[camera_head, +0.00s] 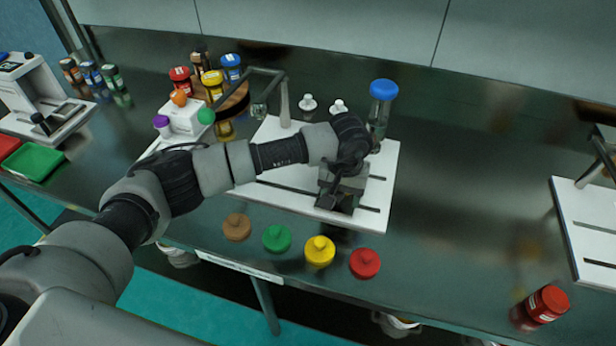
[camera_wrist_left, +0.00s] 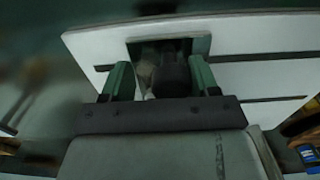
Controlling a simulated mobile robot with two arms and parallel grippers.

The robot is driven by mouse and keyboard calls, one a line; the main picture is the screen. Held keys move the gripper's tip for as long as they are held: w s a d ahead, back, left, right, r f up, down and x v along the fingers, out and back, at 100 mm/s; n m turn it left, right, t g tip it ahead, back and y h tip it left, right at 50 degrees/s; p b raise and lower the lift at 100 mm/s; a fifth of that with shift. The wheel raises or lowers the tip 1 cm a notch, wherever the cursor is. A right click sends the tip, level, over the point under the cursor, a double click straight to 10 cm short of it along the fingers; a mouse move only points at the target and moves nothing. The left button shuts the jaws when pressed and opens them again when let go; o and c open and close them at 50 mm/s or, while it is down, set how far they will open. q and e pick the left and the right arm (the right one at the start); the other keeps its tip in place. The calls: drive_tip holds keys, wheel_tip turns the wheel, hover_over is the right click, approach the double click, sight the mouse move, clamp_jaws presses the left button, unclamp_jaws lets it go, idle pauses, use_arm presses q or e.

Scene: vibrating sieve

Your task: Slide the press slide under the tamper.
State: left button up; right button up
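My left gripper (camera_head: 342,200) points down over the right part of a white slotted board (camera_head: 382,190). A gap shows on the left side of that piece; contact on the right cannot be told. My right gripper is out of view.
A blue-capped clear bottle (camera_head: 382,92) stands behind my wrist. Brown, green, yellow (camera_head: 319,250) and red (camera_head: 365,262) knobbed lids lie along the front. Capped jars (camera_head: 212,85) crowd the back left. A red jar (camera_head: 545,303) stands front right.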

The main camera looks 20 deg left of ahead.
use_arm(q)
drive_tip(key=shift+d+b, duration=1.1)
drive_tip(key=shift+d, duration=1.3)
drive_tip(key=shift+o, duration=0.4)
drive_tip(key=o, duration=0.7)
wheel_tip(320, 180, up, 9)
drive_tip(key=p, duration=0.3)
drive_tip(key=shift+s+p, duration=0.1)
drive_tip(key=shift+p, duration=0.3)
